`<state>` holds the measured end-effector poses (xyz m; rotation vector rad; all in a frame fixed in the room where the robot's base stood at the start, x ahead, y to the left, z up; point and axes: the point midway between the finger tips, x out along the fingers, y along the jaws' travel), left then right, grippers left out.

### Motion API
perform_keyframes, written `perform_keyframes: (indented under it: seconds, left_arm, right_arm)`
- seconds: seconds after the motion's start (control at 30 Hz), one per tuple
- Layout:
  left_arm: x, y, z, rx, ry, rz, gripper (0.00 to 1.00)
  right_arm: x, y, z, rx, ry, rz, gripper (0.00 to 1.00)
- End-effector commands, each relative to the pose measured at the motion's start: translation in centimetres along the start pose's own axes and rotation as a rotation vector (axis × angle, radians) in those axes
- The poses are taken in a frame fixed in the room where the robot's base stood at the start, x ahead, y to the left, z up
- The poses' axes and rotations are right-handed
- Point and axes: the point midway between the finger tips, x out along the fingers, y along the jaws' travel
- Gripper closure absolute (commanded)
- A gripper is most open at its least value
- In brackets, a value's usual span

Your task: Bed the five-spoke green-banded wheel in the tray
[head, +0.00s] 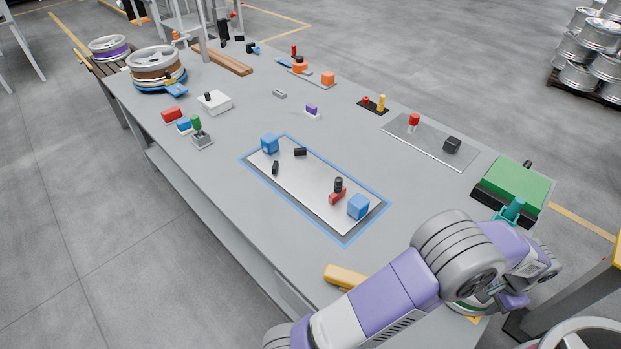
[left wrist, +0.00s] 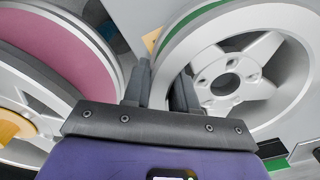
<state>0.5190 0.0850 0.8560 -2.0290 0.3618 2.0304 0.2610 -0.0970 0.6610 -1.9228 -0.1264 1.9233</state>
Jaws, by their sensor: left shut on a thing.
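The green-banded wheel (left wrist: 228,82) is silver with spokes and shows at the right of the left wrist view. In the head view only a bit of a rim with a green band (head: 468,306) shows beneath my left arm. My left gripper (left wrist: 163,88) is shut on the wheel's rim, one finger on each side of it. In the head view the left gripper (head: 512,298) is mostly hidden by its own wrist. A flat silver tray-like plate (head: 310,187) with a blue border lies mid-table, with blue blocks and small black and red parts on it. My right gripper is out of view.
A magenta-banded wheel (left wrist: 62,62) is close on the left in the wrist view. A green block-like fixture (head: 515,184) stands at the table's right end. A brown-banded wheel (head: 155,62) and a purple-banded wheel (head: 109,47) are at the far left.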

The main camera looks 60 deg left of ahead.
Motion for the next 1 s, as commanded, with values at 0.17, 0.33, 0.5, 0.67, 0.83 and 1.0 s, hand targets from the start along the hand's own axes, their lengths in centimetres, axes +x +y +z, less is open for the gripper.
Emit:
perform_keyframes:
  seconds: [0.17, 0.33, 0.5, 0.67, 0.83, 1.0]
  left_arm:
    - [-1.2, -0.1, -0.1, 0.000, 0.004, -0.001, 1.00]
    - [-1.9, -0.1, -0.1, 0.000, 0.004, -0.001, 1.00]
    - [-2.7, -0.1, -0.1, 0.000, 0.004, -0.001, 1.00]
    - [-3.4, -0.1, -0.1, 0.000, 0.004, -0.001, 1.00]
    - [-4.2, -0.1, -0.1, 0.000, 0.004, -0.001, 1.00]
    - [-5.0, -0.1, -0.1, 0.000, 0.005, -0.001, 1.00]
  right_arm:
    - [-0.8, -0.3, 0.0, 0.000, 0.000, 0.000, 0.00]
    - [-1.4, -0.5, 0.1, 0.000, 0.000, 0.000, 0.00]
    - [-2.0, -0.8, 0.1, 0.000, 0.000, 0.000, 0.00]
    - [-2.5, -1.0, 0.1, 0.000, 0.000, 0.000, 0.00]
    - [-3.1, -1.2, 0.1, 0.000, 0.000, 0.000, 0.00]
    - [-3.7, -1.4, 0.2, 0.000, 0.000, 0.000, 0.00]
